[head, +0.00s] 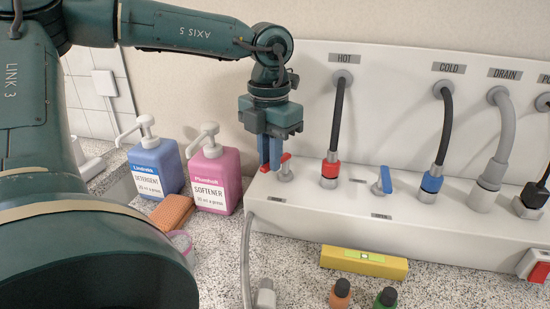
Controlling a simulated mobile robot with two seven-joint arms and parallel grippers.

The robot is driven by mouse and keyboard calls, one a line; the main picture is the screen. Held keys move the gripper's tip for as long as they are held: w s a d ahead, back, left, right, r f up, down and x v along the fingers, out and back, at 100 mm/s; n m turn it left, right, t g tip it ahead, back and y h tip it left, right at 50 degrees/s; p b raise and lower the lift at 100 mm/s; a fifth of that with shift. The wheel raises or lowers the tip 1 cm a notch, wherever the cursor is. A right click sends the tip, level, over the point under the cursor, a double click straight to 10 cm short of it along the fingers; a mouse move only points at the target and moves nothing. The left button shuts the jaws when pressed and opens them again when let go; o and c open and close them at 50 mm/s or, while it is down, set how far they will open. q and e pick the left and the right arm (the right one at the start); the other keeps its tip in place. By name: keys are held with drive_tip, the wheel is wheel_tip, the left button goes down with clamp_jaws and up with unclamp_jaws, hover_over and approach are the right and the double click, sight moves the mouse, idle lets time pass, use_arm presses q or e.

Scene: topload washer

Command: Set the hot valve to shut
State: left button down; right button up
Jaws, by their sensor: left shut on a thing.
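The hot valve (285,158) has a red lever on a metal stem. It stands near the left end of the white ledge, left of the red-collared hot hose. My left gripper (270,153) points down over it from above and is shut on the red lever. The fingers hide part of the lever, so its exact angle is hard to tell; red shows on both sides of the blue fingers. A small label sits on the ledge front below the valve, too small to read. My right gripper is not in view.
The cold valve (384,180) with a blue lever stands to the right, past the hot hose (337,120). A pink softener bottle (215,180) and a blue detergent bottle (157,167) stand left. A yellow level (363,262) and two small bottles are in front.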

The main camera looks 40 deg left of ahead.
use_arm(q)
drive_tip(key=m, duration=0.1)
drive_tip(key=a+m, duration=0.1)
drive_tip(key=m, duration=0.1)
drive_tip(key=shift+w+a, duration=0.1)
drive_tip(key=shift+w, duration=0.05)
drive_tip(key=m, duration=0.1)
drive_tip(key=a+m, duration=0.1)
drive_tip(key=m, duration=0.1)
drive_tip(key=shift+w+a+m, duration=0.15)
drive_tip(key=shift+w+m, duration=0.1)
drive_tip(key=shift+m, duration=0.05)
drive_tip(key=shift+w+a+m+p, duration=0.15)
drive_tip(key=shift+w+a+m, duration=0.1)
drive_tip(key=shift+m, duration=0.6)
drive_tip(key=shift+w+a+m+p, duration=0.2)
drive_tip(key=shift+m, duration=0.6)
drive_tip(key=shift+w+a+m+p, duration=0.15)
drive_tip(key=shift+w+a+m, duration=0.1)
drive_tip(key=shift+m, duration=0.6)
drive_tip(key=c, duration=1.4)
unclamp_jaws()
wheel_tip(320, 180, up, 13)
drive_tip(key=p, duration=0.1)
